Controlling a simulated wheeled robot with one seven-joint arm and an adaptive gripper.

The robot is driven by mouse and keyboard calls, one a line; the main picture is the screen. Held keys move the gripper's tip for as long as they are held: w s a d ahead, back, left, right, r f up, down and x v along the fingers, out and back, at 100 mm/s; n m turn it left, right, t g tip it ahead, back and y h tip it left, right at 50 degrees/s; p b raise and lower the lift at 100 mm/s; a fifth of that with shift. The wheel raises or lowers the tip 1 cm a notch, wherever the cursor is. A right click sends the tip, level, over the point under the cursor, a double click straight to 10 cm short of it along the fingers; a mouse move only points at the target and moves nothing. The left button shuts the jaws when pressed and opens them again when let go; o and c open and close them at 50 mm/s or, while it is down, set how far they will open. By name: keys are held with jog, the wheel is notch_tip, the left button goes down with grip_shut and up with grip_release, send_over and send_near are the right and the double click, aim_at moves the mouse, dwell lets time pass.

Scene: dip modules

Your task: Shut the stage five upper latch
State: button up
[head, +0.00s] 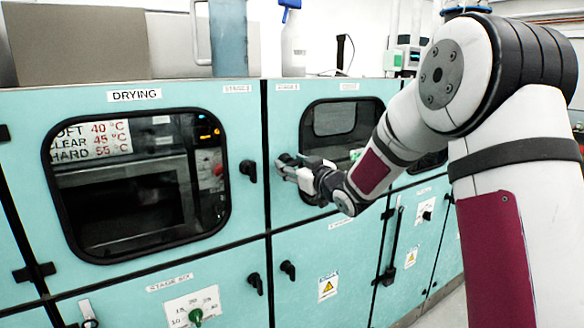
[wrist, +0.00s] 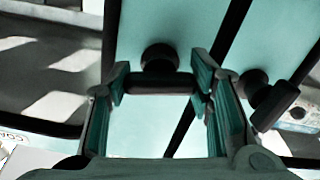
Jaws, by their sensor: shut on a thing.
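The stage five upper latch (wrist: 160,84) is a black handle with a round knob. In the wrist view its bar lies crosswise between the two fingers of my gripper (wrist: 164,90), and the fingers are shut on its ends. In the head view my gripper (head: 287,165) is at the left edge of the stage five upper door (head: 284,118), just left of its window. It hides the latch there. The door's face looks about level with the neighbouring panels; I cannot tell whether the latch is engaged.
The drying door (head: 140,170) is left of a dark seam, with its own black latch (head: 248,171). Lower doors have black latches (head: 287,270). Another latch (wrist: 270,99) is close to the right finger in the wrist view.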

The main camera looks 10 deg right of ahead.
jog(key=n+b, duration=0.2)
jog(key=n, duration=0.1)
jog(key=shift+w+f+n, duration=0.1)
jog(key=shift+w+n, duration=0.05)
jog(key=shift+n, duration=0.25)
jog(key=n+b, duration=0.3)
jog(key=shift+n, duration=0.3)
jog(key=n+b, duration=0.5)
jog(key=b, duration=0.1)
jog(key=shift+f, duration=0.1)
jog(key=n+b, duration=0.2)
jog(key=b, duration=0.1)
jog(key=shift+n, duration=0.4)
jog(key=shift+b, duration=0.3)
jog(key=o, duration=1.2)
jog(key=shift+c, duration=0.2)
jog(key=shift+s+r, duration=0.2)
jog(key=shift+s, duration=0.05)
